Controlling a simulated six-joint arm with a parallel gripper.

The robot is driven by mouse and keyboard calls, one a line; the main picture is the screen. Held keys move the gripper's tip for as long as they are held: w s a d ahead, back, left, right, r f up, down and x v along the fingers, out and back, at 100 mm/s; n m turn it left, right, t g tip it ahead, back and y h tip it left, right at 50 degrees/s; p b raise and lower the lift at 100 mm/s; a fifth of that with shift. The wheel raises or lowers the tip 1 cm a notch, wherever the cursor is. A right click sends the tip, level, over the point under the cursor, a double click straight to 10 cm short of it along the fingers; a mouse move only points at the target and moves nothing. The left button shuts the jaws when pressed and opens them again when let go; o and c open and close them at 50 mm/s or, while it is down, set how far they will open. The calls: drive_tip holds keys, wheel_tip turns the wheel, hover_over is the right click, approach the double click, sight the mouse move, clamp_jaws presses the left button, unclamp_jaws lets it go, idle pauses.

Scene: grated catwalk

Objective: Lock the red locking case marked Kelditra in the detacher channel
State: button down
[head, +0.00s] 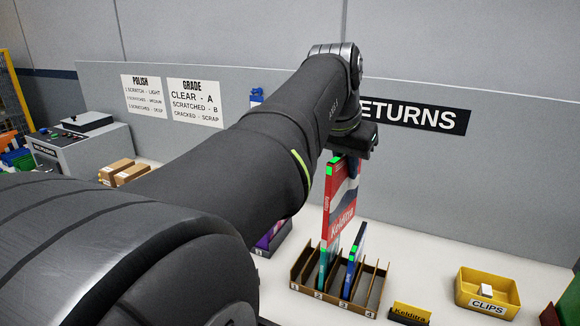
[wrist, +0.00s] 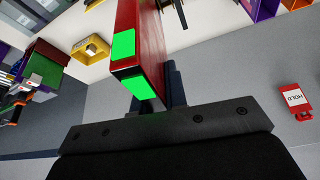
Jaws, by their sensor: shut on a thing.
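The red case marked Kelditra (head: 342,205) has a white band and bright green patches at its upper end. It is upright in the head view, above the back of a numbered rack. The cases in the rack overlap its lower end, so I cannot tell whether it touches the rack. My gripper (head: 350,150) is shut on the upper end of the red case. In the wrist view the red case (wrist: 150,42), with two green patches, runs away from between my gripper's fingers (wrist: 174,85). I cannot identify the detacher channel in either view.
The brown rack (head: 375,293) has numbered slots and holds a teal case (head: 323,270) and a blue case (head: 356,255). A yellow CLIPS bin (head: 488,308) and a small Kelditra sign (head: 408,312) are to the right. A grey machine (head: 88,150) stands left. The RETURNS wall is behind.

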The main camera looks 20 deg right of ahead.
drive_tip(key=s+a+f+m+g, duration=0.3)
drive_tip(key=s+f+m, duration=0.5)
drive_tip(key=s, duration=0.1)
drive_tip(key=s+a+f+m+g, duration=0.2)
drive_tip(key=s+f+m+g, duration=0.1)
drive_tip(key=s+f+m, duration=0.55)
drive_tip(key=shift+f, duration=4.3)
drive_tip(key=shift+w+a, duration=5.55)
wheel_tip(320, 180, up, 8)
drive_tip(key=shift+r+y, duration=0.15)
drive_tip(key=shift+y, duration=0.15)
drive_tip(key=shift+s+n, duration=0.1)
drive_tip(key=shift+n, duration=0.15)
